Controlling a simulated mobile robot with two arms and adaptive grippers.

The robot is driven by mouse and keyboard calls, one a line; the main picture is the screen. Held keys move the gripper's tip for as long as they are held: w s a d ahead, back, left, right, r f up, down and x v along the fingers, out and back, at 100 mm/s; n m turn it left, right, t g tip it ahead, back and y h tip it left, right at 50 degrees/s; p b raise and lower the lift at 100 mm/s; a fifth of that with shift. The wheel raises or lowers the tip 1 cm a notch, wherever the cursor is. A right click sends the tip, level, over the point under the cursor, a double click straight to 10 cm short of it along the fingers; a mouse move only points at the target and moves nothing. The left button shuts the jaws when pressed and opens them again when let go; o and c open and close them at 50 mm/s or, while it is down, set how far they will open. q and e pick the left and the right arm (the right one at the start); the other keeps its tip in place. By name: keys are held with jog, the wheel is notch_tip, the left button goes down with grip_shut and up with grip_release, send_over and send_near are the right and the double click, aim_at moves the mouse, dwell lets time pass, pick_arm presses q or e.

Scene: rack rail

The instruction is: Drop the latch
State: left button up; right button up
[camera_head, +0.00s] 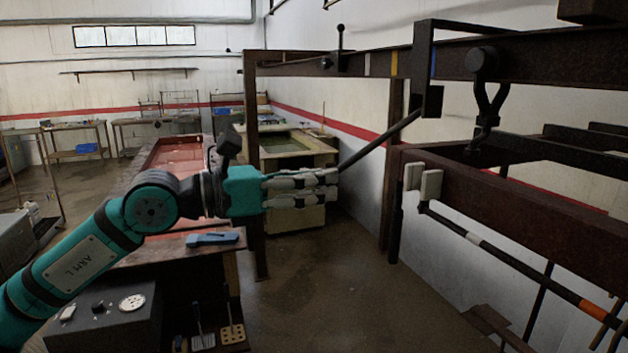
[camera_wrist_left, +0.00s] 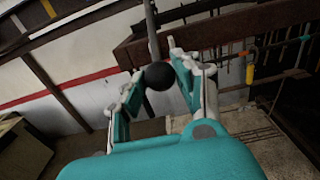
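A dark straight bar with a ball end, which looks like the latch (camera_head: 382,142), slants down and left from a black bracket (camera_head: 432,72) on the upper rail. My left gripper (camera_head: 335,184) reaches in from the left at the bar's lower end. In the left wrist view, the bar's black ball knob (camera_wrist_left: 159,75) sits between my left gripper's fingers (camera_wrist_left: 157,62). Both fingers appear to touch it, one on each side. In the head view the fingers hide the knob. My right gripper is in neither view.
A rusty upper rail (camera_head: 462,58) and lower beam (camera_head: 520,212) run along the right. A black hook (camera_head: 487,105) hangs from the upper rail. A bench with a blue tool (camera_head: 212,239) stands below my left arm. The floor between bench and rack is clear.

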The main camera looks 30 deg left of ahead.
pick_arm(q)
jog(key=shift+c, duration=0.9)
